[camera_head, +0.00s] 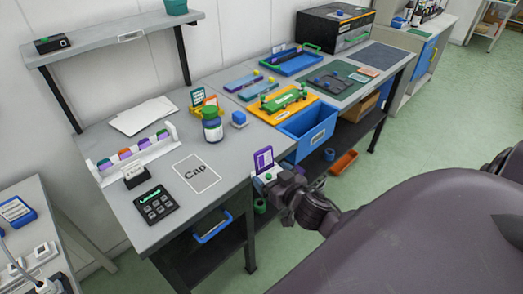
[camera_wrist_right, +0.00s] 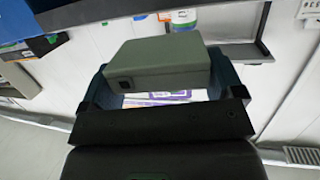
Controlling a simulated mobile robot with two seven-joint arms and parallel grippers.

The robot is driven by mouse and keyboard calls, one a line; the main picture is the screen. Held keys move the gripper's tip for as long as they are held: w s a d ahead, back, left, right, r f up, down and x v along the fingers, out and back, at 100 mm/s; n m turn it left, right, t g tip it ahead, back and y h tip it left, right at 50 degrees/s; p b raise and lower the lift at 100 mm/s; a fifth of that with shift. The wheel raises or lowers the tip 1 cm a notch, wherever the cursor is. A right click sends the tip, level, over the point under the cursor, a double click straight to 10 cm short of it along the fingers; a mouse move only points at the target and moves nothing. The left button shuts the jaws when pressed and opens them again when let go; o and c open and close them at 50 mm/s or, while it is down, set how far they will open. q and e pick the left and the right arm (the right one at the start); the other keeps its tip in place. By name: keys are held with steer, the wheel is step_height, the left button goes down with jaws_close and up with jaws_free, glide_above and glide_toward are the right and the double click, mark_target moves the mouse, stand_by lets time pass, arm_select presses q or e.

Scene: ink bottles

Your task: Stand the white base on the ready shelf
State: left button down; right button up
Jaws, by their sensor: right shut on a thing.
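My right gripper (camera_head: 279,185) is shut on the white base (camera_head: 267,174) and holds it in the air just off the front edge of the workbench. A purple-framed card (camera_head: 263,159) stands up at the base, and a green spot shows on it. In the right wrist view, a grey-green block (camera_wrist_right: 158,66) fills the space between the fingers of my right gripper (camera_wrist_right: 168,92), with white and purple parts behind it. A raised grey shelf (camera_head: 100,42) with a small label stands at the back left; I cannot read the label. My left gripper is not in view.
The shelf carries a dark box (camera_head: 51,43) at its left and a teal pot (camera_head: 176,6) at its right, with bare surface between.

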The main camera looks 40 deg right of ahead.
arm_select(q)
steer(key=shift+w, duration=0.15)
arm_select(e)
steer(key=shift+f+v, duration=0.25)
steer(key=shift+v, duration=1.05)
steer(key=shift+r, duration=0.1)
